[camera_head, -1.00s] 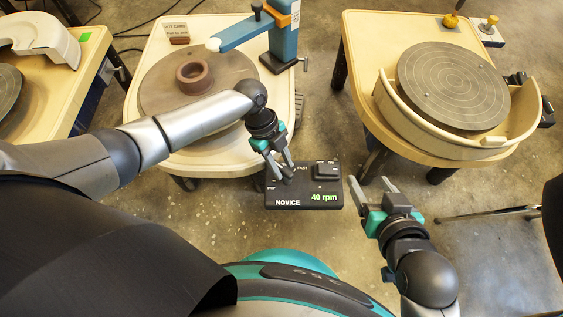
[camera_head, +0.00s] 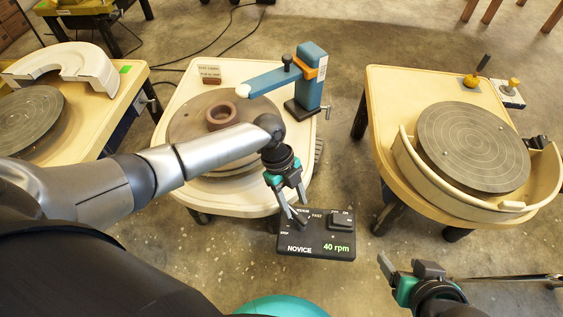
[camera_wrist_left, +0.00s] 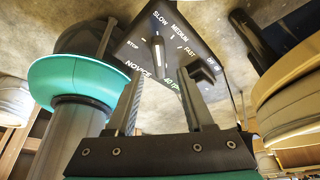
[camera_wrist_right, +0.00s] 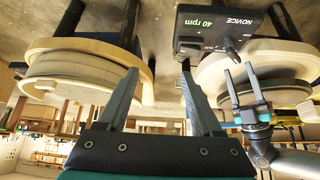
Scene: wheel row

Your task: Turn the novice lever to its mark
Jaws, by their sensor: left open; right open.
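The black control box (camera_head: 316,246) is labelled NOVICE and its green display reads 40 rpm. In the left wrist view its dark novice lever (camera_wrist_left: 157,50) stands up among the words STOP, SLOW, MEDIUM and FAST, with a white line on it. My left gripper (camera_head: 298,212) is open over the left part of the box, partly hiding the lever in the head view. In the left wrist view the lever shows between the two fingers; contact cannot be told. My right gripper (camera_head: 400,266) is open and empty, to the right of the box.
A pottery wheel table (camera_head: 185,183) with a brown clay ring (camera_head: 221,116) and a blue arm (camera_head: 310,75) stands behind the box. Another wheel table (camera_head: 385,110) is at the right, and one (camera_head: 115,100) at the left. A switch (camera_head: 341,219) sits on the box.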

